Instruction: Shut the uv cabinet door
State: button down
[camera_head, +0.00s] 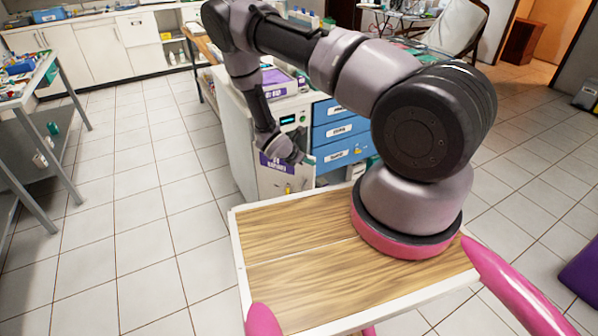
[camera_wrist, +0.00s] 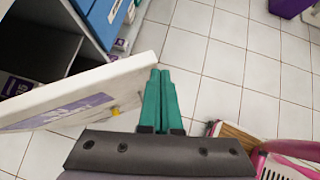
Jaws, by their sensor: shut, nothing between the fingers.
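The uv cabinet door (camera_head: 271,187) is a white panel with a purple label and a small yellow knob, low on the front of the white cabinet (camera_head: 230,135). In the wrist view the door (camera_wrist: 45,102) stands open, with the dark cabinet inside (camera_wrist: 40,45) showing behind it. The yellow knob (camera_wrist: 115,111) is near its free edge. My gripper (camera_head: 307,160) is shut and empty, just right of the door in the head view. In the wrist view its green fingers (camera_wrist: 161,78) are right beside the door's free edge; I cannot tell whether they touch.
Blue drawers (camera_head: 335,134) stand right of the door; they also show in the wrist view (camera_wrist: 106,18). My wooden-topped base is in front of the cabinet. A metal table (camera_head: 42,85) stands at the left. The tiled floor (camera_head: 130,205) left of the cabinet is clear.

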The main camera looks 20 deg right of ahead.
jog(key=w+d+n, duration=0.1)
jog(key=w+d, duration=0.2)
jog(key=w, duration=0.3)
jog(key=w+d+n+t, duration=0.1)
jog(key=w+d, duration=0.2)
jog(key=w, duration=0.4)
jog(key=w+d+n+t+y, duration=0.1)
jog(key=w+d, duration=0.3)
jog(key=w, duration=0.2)
jog(key=shift+w, duration=0.25)
jog(key=shift+d, duration=0.1)
jog(key=shift+s, duration=0.1)
